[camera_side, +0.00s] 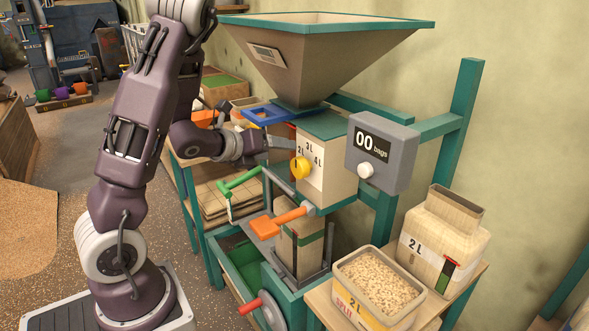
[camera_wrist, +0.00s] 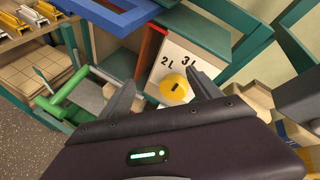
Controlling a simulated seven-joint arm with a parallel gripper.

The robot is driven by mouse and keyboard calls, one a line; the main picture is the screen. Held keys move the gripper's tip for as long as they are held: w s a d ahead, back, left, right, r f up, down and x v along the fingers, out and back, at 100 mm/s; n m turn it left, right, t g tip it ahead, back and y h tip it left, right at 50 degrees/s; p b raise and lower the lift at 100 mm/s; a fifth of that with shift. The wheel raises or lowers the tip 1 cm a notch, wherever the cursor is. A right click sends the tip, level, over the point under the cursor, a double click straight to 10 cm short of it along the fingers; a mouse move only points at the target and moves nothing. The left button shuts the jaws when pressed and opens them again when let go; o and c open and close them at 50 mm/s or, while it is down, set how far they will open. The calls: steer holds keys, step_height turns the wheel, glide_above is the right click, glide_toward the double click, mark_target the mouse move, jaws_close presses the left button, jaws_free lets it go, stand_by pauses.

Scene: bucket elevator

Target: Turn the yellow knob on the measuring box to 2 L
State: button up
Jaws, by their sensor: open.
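The yellow knob (camera_side: 300,168) is on the front face of the cream measuring box (camera_side: 338,181), below the printed marks 2 L, 3 L and 4 L. In the wrist view the knob (camera_wrist: 173,89) shows a short dark pointer mark; I cannot tell for sure which figure it points to. My gripper (camera_wrist: 163,76) is open, with one finger on each side of the knob in that view. In the side view my gripper (camera_side: 284,150) is just left of the knob and partly hidden; contact cannot be made out.
A blue slide frame (camera_side: 268,115) lies under the big hopper (camera_side: 330,60), close above my gripper. A green handle (camera_side: 240,180) and an orange handle (camera_side: 280,222) stick out below. A grey counter (camera_side: 381,155) reading 00 bags is at the right.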

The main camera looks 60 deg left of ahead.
mark_target(296, 169)
steer(key=w+f+m+h, duration=0.1)
steer(key=m, duration=0.2)
steer(key=w+d+f+m+h, duration=0.1)
steer(key=w+f+m, duration=0.1)
steer(key=m, duration=0.1)
steer(key=w+d+f+m+t+h, duration=0.1)
steer(key=f+m, duration=0.1)
steer(key=m, duration=0.1)
steer(key=shift+w+d+f+m, duration=0.25)
steer(key=shift+w+m, duration=0.05)
steer(key=shift+w, duration=0.1)
steer(key=shift+c, duration=0.2)
steer(key=c, duration=1.3)
